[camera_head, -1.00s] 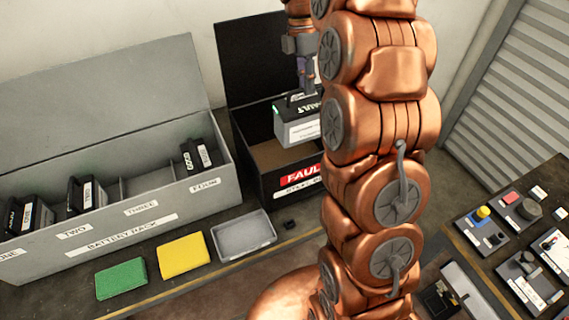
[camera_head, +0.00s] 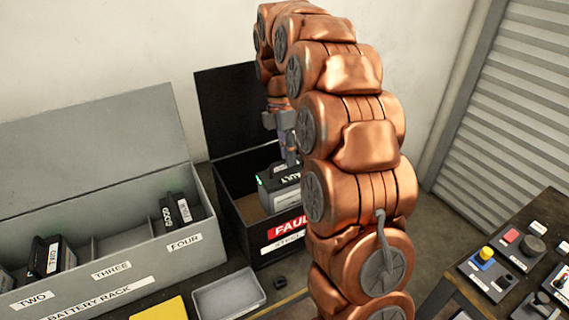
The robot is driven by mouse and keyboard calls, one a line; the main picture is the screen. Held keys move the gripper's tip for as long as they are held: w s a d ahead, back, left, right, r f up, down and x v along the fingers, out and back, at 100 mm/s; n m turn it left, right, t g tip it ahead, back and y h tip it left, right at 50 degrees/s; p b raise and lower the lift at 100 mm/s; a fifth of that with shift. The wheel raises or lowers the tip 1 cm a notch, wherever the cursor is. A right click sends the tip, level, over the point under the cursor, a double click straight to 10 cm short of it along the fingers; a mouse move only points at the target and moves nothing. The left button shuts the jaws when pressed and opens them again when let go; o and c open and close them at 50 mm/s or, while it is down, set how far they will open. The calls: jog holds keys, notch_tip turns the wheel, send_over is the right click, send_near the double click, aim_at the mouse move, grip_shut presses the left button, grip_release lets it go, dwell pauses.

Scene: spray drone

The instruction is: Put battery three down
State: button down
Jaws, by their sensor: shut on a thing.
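My arm hides the right side of the box. The slot marked THREE (camera_head: 122,238) in the grey battery rack (camera_head: 150,262) is empty.
Batteries stand in slots TWO (camera_head: 50,257) and FOUR (camera_head: 174,212). The fault box's lid (camera_head: 238,105) stands open behind it. A grey tray (camera_head: 228,297) and a yellow pad (camera_head: 160,311) lie in front. A control table (camera_head: 520,270) stands at the right.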

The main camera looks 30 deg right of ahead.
aim_at(288, 179)
jog(key=shift+w+f+p, duration=0.1)
jog(key=shift+f+p, duration=1.15)
jog(key=shift+f, duration=2.95)
jog(key=c, duration=1.2)
grip_release()
jog(key=shift+f, duration=0.15)
jog(key=b+v, duration=0.3)
jog(key=v, duration=0.8)
jog(key=shift+r+b, duration=0.35)
jog(key=shift+r, duration=0.25)
